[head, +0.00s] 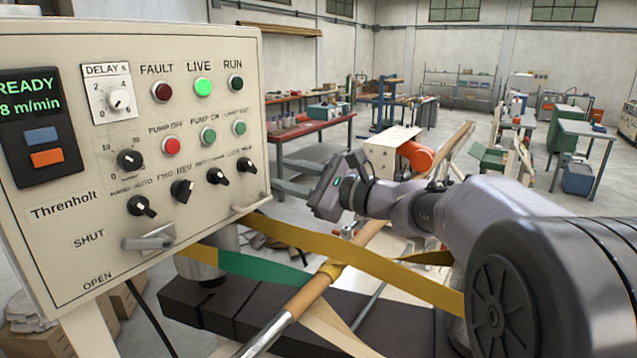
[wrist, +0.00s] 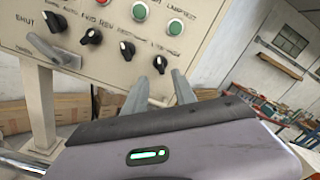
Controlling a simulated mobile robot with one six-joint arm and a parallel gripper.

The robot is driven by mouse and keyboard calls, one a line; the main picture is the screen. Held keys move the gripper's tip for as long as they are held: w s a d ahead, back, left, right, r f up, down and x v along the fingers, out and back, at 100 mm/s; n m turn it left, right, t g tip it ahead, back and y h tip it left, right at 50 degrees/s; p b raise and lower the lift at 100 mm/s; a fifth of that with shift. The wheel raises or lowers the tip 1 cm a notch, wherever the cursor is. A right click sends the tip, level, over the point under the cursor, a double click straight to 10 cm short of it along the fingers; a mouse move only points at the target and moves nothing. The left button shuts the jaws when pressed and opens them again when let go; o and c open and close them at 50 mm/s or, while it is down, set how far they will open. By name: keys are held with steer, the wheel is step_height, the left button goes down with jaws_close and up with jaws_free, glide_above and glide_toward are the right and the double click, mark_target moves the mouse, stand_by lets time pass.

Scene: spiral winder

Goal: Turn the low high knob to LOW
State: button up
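The control panel (head: 150,240) fills the left of the head view. The black knob at the right end of its lower row (head: 246,165) appears to be the low high knob; its label is too small to read surely. It also shows in the wrist view (wrist: 160,64), its white mark pointing toward the upper left in the head view. My gripper (head: 278,173) is to the right of this knob, its two grey fingers apart and pointing at the panel. In the wrist view the fingers (wrist: 157,80) stand open and empty just below the knob. I cannot tell whether they touch it.
Several other black knobs, including the FWD REV knob (head: 181,190), sit left in the same row. A SHUT/OPEN lever (head: 148,238) sticks out below.

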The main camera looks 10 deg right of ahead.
steer(key=v, duration=0.8)
steer(key=s+a+f+n+g+h+b, duration=0.25)
steer(key=s+a+f+n+g, duration=0.2)
steer(key=s+f, duration=0.55)
steer(key=s+a+f+n+g+h+b, duration=0.25)
steer(key=s+a+f+n, duration=0.2)
steer(key=s+f, duration=0.5)
steer(key=s+d+f+n+h+b, duration=0.2)
steer(key=s+d+f+n+h, duration=0.3)
steer(key=s, duration=0.4)
steer(key=shift+s+d+f+n+h, duration=0.4)
steer(key=shift+d+f+n, duration=0.35)
steer(key=shift+f, duration=0.2)
